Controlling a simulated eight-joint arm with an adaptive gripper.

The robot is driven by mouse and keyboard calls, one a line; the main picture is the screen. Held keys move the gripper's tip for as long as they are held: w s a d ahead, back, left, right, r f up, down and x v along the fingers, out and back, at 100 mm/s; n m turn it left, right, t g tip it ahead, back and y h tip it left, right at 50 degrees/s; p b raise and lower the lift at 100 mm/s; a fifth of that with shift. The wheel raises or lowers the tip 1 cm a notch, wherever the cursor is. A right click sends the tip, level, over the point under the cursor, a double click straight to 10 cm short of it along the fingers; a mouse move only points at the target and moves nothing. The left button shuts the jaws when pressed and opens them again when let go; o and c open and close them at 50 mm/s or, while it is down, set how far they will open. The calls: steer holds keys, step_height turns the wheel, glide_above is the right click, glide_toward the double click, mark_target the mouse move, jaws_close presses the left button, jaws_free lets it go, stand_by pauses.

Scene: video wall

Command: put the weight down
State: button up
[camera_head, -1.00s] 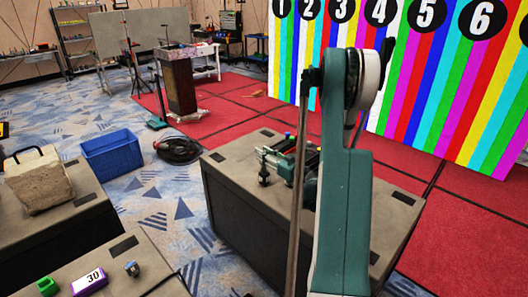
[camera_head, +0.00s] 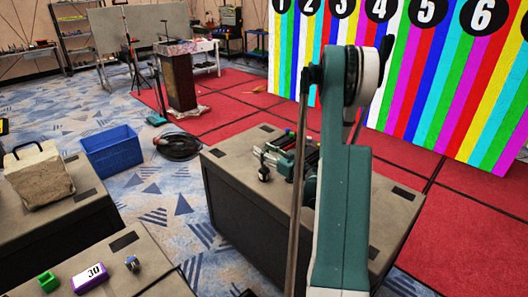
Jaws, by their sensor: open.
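A pale, rough stone-like block with a black handle (camera_head: 39,176) stands on a grey-topped case at the left. It is the thing here that looks most like a weight, but I cannot be sure. A small purple-edged piece marked 30 (camera_head: 90,277) lies on the near left case. My green and white arm rises through the middle right of the view and bends at the top.
A large grey-topped case (camera_head: 228,160) stands mid-view, bearing a small wheeled device (camera_head: 272,160). A blue crate (camera_head: 112,152) and coiled black cable (camera_head: 178,146) lie on the floor. A green block (camera_head: 47,282) and small blue piece (camera_head: 132,263) share the near left case.

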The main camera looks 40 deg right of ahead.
steer(key=shift+r, duration=0.2)
steer(key=s+p, duration=0.2)
steer(key=s, duration=1)
stand_by(0.8)
